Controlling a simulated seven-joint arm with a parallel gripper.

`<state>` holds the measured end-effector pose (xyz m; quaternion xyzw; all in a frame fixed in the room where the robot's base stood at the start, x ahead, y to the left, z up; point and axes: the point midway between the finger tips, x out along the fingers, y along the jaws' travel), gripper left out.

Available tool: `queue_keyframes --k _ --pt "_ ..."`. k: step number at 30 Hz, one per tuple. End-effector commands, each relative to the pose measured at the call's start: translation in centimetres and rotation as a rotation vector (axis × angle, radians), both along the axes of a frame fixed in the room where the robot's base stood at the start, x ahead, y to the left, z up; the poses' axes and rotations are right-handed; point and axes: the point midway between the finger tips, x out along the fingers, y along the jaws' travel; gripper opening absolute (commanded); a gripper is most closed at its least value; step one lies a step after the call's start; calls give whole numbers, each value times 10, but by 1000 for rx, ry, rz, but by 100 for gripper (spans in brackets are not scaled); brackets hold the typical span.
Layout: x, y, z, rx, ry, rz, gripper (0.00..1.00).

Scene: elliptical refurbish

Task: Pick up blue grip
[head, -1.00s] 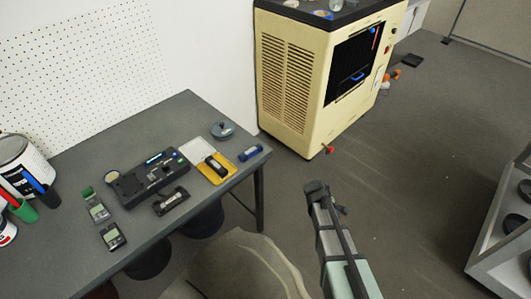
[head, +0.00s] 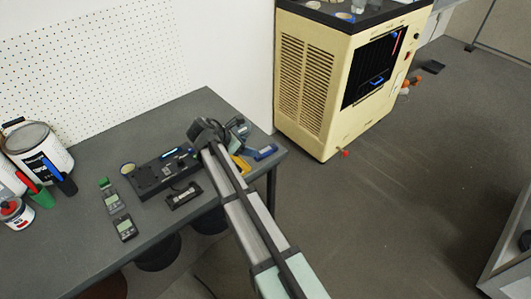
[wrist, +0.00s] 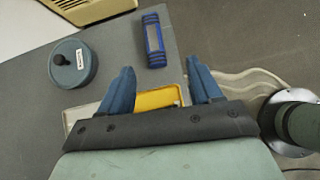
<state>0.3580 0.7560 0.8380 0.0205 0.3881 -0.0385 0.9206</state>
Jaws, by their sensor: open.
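The blue grip (head: 264,152), a short blue cylinder with a greyish label, lies at the right end of the grey table (head: 90,225). In the wrist view the blue grip (wrist: 153,40) lies beyond my fingertips, roughly between their lines and apart from them. My gripper (wrist: 160,68) is open and empty, with its blue fingers spread over the table corner.
A yellow tray (wrist: 157,98) lies below my fingers, mostly hidden. A round blue-grey lidded piece (wrist: 73,64) is to the left. A black device (head: 150,180), small meters (head: 125,228) and paint cans (head: 40,148) occupy the table. A cream machine (head: 310,90) stands beyond.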

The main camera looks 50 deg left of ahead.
Motion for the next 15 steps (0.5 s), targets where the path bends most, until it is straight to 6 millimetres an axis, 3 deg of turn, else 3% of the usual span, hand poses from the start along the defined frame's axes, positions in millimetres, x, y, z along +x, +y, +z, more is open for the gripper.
queue_keyframes --k 5,15 --pt "-9 11 9 -10 -13 35 64" --pt "28 9 -29 -11 -12 34 64"
